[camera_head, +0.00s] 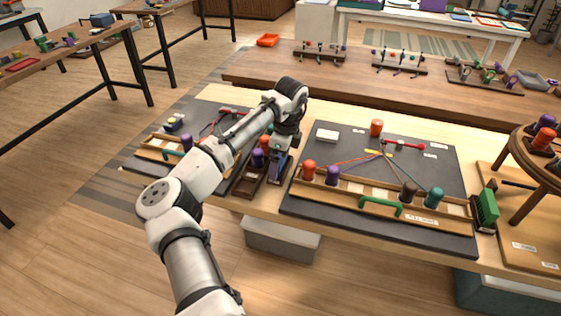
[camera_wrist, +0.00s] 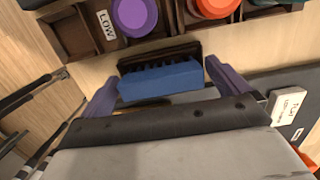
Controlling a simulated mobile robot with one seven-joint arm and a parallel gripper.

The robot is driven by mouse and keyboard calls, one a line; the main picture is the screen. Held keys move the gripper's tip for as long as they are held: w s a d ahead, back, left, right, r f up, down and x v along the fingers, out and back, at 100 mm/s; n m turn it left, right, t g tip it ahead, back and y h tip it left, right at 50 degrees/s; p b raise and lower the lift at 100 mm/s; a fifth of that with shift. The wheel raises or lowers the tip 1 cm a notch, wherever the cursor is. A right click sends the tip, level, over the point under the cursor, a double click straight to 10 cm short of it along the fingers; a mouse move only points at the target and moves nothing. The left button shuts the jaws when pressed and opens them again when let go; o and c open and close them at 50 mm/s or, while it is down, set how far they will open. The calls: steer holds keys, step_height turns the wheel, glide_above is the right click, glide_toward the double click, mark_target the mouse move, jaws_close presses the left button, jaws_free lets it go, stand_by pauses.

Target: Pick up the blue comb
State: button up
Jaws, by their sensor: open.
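The blue comb (camera_wrist: 160,80) stands in a dark holder (camera_wrist: 195,47) in the middle of the wrist view, its teeth towards the holder's far side. My gripper (camera_wrist: 163,75) is open. One purple-grey finger lies to the left of the comb and one to the right, with small gaps, so the fingers flank it without closing on it. In the head view my gripper (camera_head: 281,153) points down over the table beside the dark mat, and it and the arm hide most of the comb.
A tray (camera_head: 247,187) with purple and orange spools adjoins the holder. To the right lies a dark mat (camera_head: 330,208) with a wooden rack of spools and a green clip (camera_head: 380,206). A green comb (camera_head: 487,206) stands further right.

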steer(key=c, duration=1.2)
steer(key=shift+o, duration=0.2)
